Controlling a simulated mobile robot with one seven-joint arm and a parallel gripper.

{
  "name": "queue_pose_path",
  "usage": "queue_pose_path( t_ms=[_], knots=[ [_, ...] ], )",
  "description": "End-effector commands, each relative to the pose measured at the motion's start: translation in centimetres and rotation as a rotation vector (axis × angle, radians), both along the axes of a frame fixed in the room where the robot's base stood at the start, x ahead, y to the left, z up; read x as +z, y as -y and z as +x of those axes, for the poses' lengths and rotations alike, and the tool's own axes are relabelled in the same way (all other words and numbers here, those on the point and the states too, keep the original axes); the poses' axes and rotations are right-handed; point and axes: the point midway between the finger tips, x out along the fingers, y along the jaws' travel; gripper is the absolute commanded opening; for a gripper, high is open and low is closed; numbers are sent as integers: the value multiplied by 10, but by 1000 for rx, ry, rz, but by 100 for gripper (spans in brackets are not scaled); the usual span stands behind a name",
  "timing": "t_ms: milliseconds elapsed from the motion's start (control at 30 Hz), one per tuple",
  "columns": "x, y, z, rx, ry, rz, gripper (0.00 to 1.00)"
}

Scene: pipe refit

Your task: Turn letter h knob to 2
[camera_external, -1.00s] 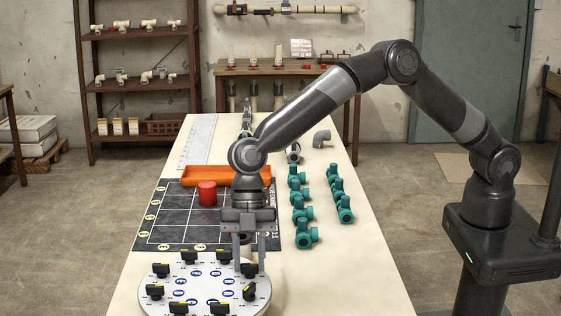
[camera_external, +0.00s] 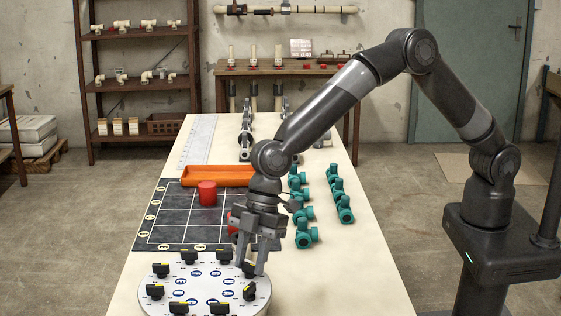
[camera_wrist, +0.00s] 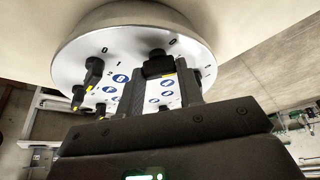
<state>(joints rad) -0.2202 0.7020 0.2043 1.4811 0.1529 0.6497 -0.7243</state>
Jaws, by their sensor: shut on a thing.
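A round white dial plate (camera_external: 205,283) with several black knobs lies at the near end of the table. It also shows in the wrist view (camera_wrist: 75,45). My gripper (camera_external: 252,272) is tilted over its right rear edge, fingers reaching down around one black knob (camera_external: 248,268). In the wrist view my gripper (camera_wrist: 160,80) is shut on that black knob (camera_wrist: 158,65), a finger on each side. Blue oval labels are too small to read, so I cannot tell which letter this knob has. Its pointer is mostly hidden.
Another black knob (camera_wrist: 94,68) with a yellow mark is to the left of the held one. Behind the plate are a dark gridded mat (camera_external: 170,225), a red cylinder (camera_external: 207,193), an orange tray (camera_external: 215,176) and several teal fittings (camera_external: 306,232). The table's near right is clear.

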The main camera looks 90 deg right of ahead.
Motion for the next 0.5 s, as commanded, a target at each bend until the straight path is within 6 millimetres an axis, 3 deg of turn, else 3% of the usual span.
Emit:
queue_pose_path(
  t_ms=[500],
  knots=[
    [0, -4, -3, -484, 2, -3, 11]
  ],
)
